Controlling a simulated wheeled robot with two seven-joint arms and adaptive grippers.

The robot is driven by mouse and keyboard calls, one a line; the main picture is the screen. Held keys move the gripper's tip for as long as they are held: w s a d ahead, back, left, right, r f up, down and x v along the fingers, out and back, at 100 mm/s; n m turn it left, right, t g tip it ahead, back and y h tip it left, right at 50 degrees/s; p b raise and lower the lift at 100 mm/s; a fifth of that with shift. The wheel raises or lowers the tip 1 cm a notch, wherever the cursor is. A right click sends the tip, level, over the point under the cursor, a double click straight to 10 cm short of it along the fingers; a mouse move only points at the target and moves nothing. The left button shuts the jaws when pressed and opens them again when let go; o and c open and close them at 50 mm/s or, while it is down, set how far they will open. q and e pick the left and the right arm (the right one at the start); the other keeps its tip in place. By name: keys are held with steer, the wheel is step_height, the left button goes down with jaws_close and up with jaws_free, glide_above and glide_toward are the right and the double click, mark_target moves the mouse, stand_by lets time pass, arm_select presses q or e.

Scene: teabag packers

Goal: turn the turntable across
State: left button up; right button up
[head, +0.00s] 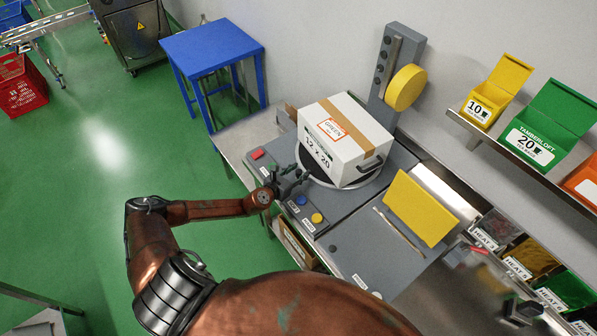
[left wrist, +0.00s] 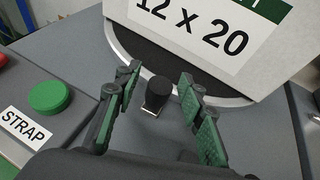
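The turntable (head: 308,172) is a dark round plate with a pale rim, set in the grey bench. It also shows in the left wrist view (left wrist: 133,62). A white carton (head: 345,150) with brown tape and "GREEN" and "12 x 20" labels stands on it and hides most of the plate. A short black knob on a stem (left wrist: 158,92) sticks out at the turntable's near rim. My left gripper (head: 293,181) is at this rim. In the left wrist view its two green-padded fingers (left wrist: 158,118) are apart on either side of the knob, without visible contact. I cannot make out my right gripper.
A red button (head: 258,154), a blue button (head: 300,200) and a yellow button (head: 317,218) lie close to my left gripper. The green STRAP button (left wrist: 49,97) is left of it. A grey post with a yellow disc (head: 406,88) stands behind the carton. A yellow panel (head: 420,208) is at right.

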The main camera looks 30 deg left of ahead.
arm_select(q)
jaws_close()
stand_by(0.5)
